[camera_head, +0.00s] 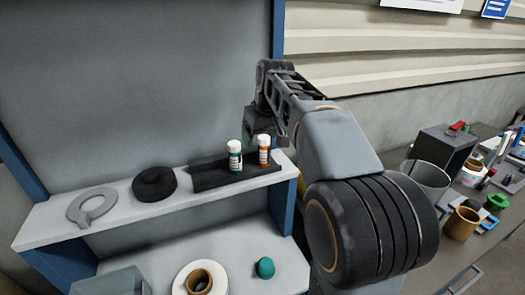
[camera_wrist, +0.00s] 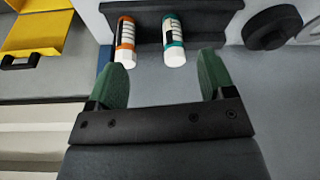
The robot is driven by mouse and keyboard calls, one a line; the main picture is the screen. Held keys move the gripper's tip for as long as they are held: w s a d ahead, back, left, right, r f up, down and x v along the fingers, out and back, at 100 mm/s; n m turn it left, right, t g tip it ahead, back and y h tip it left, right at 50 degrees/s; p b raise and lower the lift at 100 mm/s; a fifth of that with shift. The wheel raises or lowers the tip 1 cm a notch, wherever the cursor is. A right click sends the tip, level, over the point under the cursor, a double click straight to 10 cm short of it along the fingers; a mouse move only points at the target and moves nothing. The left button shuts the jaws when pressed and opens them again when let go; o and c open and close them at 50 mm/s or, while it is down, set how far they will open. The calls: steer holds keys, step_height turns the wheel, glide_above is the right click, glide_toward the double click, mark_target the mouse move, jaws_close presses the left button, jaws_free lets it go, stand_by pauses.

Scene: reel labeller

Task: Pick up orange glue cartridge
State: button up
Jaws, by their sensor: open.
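The orange glue cartridge (camera_head: 264,151) has a white cap and stands in a black holder (camera_head: 208,181) on the shelf. A teal cartridge (camera_head: 235,157) with a white cap stands to its left in the same holder. In the wrist view the orange cartridge (camera_wrist: 125,40) is left of the teal one (camera_wrist: 174,42). My gripper (camera_wrist: 163,70) is open and empty, with its green fingers apart. The left finger is close to the cap of the orange cartridge in the picture; the teal cap shows between the fingers. I cannot tell whether anything touches.
A black round part (camera_head: 154,184) and a grey ring (camera_head: 92,206) lie on the shelf (camera_head: 50,223) left of the holder. Below are a tape roll (camera_head: 200,279) and a teal object (camera_head: 265,268). A cluttered bench stands at the right. A yellow bin (camera_wrist: 38,32) shows in the wrist view.

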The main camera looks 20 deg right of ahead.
steer(key=w+d+r+n, duration=0.1)
steer(key=w+d+r, duration=0.1)
steer(key=w+d, duration=0.3)
steer(key=n, duration=0.1)
glide_toward(264, 137)
steer(key=shift+g+y, duration=0.3)
steer(key=x, duration=0.4)
steer(key=b+x, duration=0.1)
steer(key=x, duration=0.1)
steer(key=shift+w+d+f, duration=0.1)
steer(key=shift+d, duration=0.15)
steer(key=shift+p+x, duration=0.35)
steer(key=shift+x, duration=2.7)
steer(key=c, duration=1.1)
